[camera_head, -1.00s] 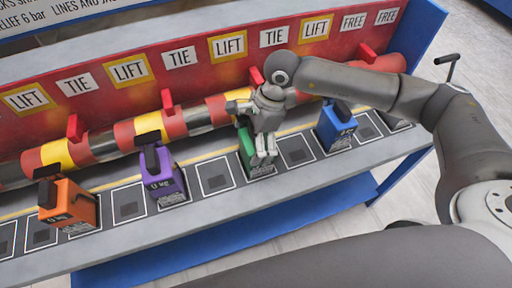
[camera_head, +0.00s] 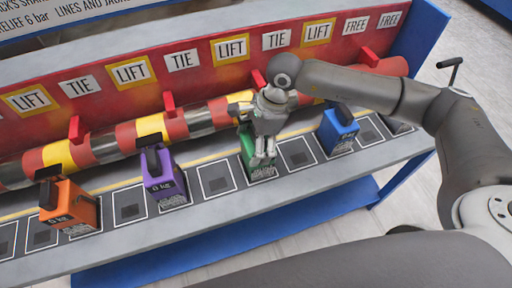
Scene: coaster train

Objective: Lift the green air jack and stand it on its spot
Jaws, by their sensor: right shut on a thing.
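The green air jack (camera_head: 246,147) is in the middle of the shelf row, mostly hidden behind my right gripper. My right gripper (camera_head: 263,157) points down from above and is shut on the green jack. The jack looks upright, at or just above a marked square on the shelf; I cannot tell whether its base touches. My left gripper is out of view.
An orange jack (camera_head: 70,208) and a purple jack (camera_head: 166,186) stand to the left, a blue jack (camera_head: 338,132) to the right. Empty marked squares (camera_head: 215,179) lie between them. A red, yellow and grey roller (camera_head: 150,130) with red levers runs behind, below LIFT, TIE and FREE labels (camera_head: 230,48).

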